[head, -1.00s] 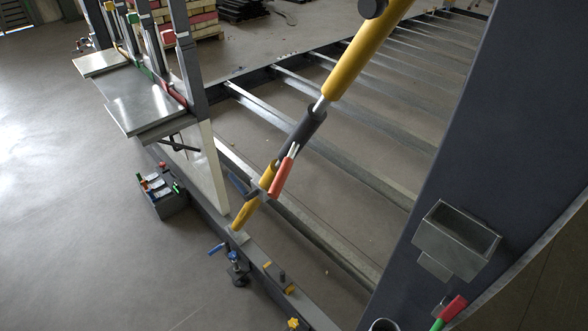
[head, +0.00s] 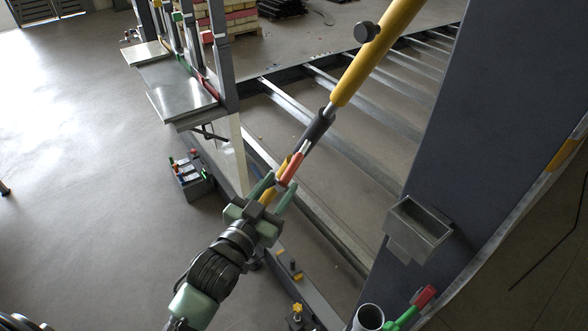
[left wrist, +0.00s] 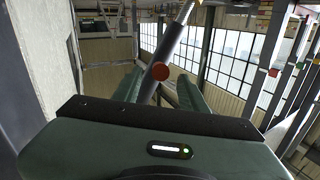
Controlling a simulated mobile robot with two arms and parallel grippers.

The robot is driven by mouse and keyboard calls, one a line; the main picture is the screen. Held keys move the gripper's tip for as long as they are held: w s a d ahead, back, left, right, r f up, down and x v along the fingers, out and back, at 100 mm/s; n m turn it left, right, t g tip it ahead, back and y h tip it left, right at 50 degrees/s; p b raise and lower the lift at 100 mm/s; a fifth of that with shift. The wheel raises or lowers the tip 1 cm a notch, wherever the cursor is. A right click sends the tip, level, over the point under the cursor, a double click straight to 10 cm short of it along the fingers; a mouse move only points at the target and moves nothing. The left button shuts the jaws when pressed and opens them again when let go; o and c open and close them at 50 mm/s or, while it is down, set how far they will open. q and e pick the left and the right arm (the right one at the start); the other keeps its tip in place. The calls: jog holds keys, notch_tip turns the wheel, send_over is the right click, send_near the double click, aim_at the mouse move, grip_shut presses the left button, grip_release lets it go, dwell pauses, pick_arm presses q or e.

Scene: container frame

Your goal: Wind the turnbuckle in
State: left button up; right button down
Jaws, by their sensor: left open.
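The turnbuckle's dark body (head: 318,127) sits on a slanting brace, below a thick yellow tube (head: 372,62) and a thin bright rod (head: 330,109). A red-orange handle (head: 291,169) stands at its lower end. The yellow lower end is partly hidden by my left gripper (head: 279,184), which is open with its fingers on either side of the brace near the red handle. In the left wrist view, the dark body (left wrist: 172,42) runs up from between the open fingers (left wrist: 158,92), and the handle's round red end (left wrist: 160,71) faces the camera. Contact cannot be told.
A dark upright panel (head: 480,130) with a metal box (head: 418,227) stands at the right. Metal shelves (head: 183,98) and a small tool caddy (head: 190,178) are at the left. A red-and-green handle (head: 412,308) is at the bottom. Open floor lies left.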

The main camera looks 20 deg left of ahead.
aim_at(291, 171)
pick_arm(q)
jog(key=w, duration=0.4)
jog(key=w+d, duration=0.1)
jog(key=w, duration=0.1)
jog(key=shift+p, duration=0.4)
grip_shut()
dwell(0.9)
